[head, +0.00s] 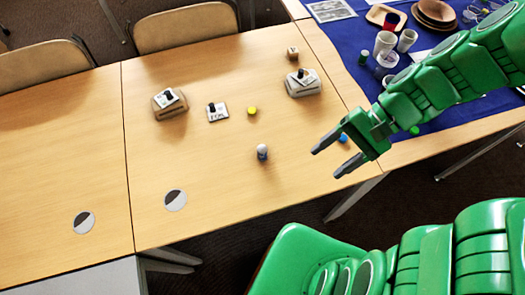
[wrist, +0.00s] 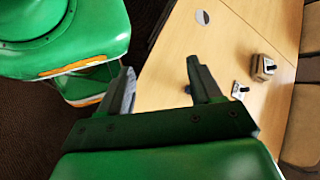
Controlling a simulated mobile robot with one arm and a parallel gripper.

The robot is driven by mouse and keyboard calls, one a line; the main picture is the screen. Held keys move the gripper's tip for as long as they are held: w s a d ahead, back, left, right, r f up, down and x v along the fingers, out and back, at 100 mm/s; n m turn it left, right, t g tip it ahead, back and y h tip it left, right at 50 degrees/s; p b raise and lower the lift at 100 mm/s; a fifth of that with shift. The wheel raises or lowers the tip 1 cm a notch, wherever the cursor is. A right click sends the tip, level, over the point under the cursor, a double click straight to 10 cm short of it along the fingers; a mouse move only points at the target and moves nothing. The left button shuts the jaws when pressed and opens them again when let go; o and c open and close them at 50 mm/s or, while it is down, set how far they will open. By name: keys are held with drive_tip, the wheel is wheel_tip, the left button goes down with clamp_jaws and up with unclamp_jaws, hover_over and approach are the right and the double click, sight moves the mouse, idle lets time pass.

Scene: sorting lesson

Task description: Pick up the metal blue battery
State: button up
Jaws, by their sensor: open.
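A small upright cylinder with a silver-grey top and a dark blue lower part, which looks like the metal blue battery (head: 262,153), stands on the wooden table (head: 215,140) in the head view. My gripper (head: 325,163) is open and empty, to the right of the battery and apart from it, near the table's right edge. In the wrist view my gripper (wrist: 160,66) has its fingers spread. A small blue bit (wrist: 188,89) shows beside the right finger there, mostly hidden; it may be the battery.
A blue round piece (head: 344,138) is by my gripper. Cups (head: 384,43) stand on blue cloth.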

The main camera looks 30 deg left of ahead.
drive_tip(key=w+a+f+m+g+y, duration=0.2)
drive_tip(key=w+a+f+m+y, duration=0.35)
drive_tip(key=a+f, duration=0.4)
drive_tip(key=m+t+y, duration=0.3)
drive_tip(key=m+y, duration=0.2)
drive_tip(key=m, duration=0.2)
approach(262, 153)
drive_tip(key=a, duration=0.4)
drive_tip(key=shift+s+a+r, duration=0.15)
drive_tip(key=shift+s+r, duration=0.05)
drive_tip(key=shift+s, duration=0.05)
drive_tip(key=shift+f+m+y, duration=0.35)
drive_tip(key=shift+f+m, duration=0.1)
drive_tip(key=shift+f, duration=0.1)
drive_tip(key=shift+x, duration=3.9)
drive_tip(key=shift+w+f, duration=0.1)
drive_tip(key=c, duration=1.1)
